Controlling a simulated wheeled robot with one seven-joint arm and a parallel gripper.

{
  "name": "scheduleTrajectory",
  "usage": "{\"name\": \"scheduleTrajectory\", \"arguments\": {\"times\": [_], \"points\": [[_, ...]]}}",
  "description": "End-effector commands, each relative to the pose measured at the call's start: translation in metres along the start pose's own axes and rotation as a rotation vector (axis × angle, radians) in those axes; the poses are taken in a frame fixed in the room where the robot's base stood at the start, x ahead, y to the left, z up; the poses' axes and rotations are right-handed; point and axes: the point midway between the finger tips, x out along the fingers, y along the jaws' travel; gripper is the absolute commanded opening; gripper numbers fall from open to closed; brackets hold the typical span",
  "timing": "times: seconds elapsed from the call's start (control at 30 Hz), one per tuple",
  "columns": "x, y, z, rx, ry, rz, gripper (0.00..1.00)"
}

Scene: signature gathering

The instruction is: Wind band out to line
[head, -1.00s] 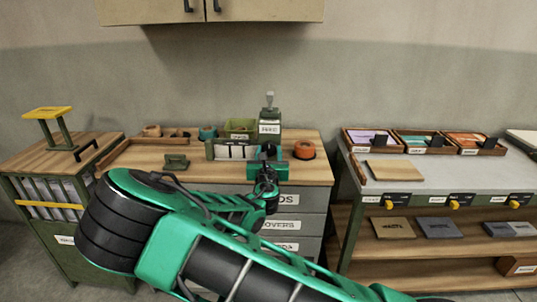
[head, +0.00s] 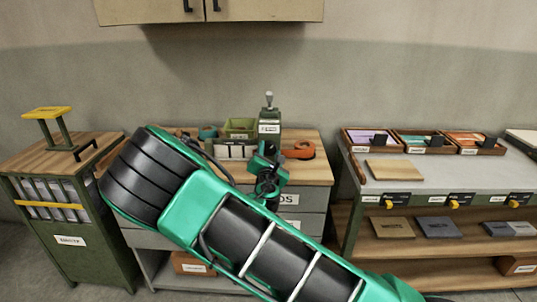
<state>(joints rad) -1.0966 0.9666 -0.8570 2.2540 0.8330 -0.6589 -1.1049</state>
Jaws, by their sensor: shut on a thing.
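The orange band (head: 303,148) is a roll at the right of the wooden-topped drawer cabinet. A strip of it reaches left from the roll toward my gripper (head: 273,158). My gripper is over the cabinet's front right part, shut on the band's free end, though the fingertips are small and partly hidden by my arm. I cannot make out a line on the cabinet top; my arm covers much of its front.
A green post device (head: 269,120) with a label stands behind my gripper. A green bin (head: 239,127), a teal roll (head: 208,131) and a white-fronted rack (head: 236,150) stand to its left. The grey bench (head: 450,172) on the right holds trays and a wooden board (head: 394,170).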

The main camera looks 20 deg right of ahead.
Motion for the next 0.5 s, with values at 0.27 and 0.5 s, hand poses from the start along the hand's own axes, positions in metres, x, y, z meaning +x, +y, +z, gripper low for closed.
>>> {"name": "scheduleTrajectory", "arguments": {"times": [0.27, 0.5], "points": [[-0.0002, -0.0026, -0.0007, 0.262, 0.002, -0.003, 0.22], [-0.0003, -0.0044, -0.0014, 0.489, 0.001, -0.005, 0.22]]}}
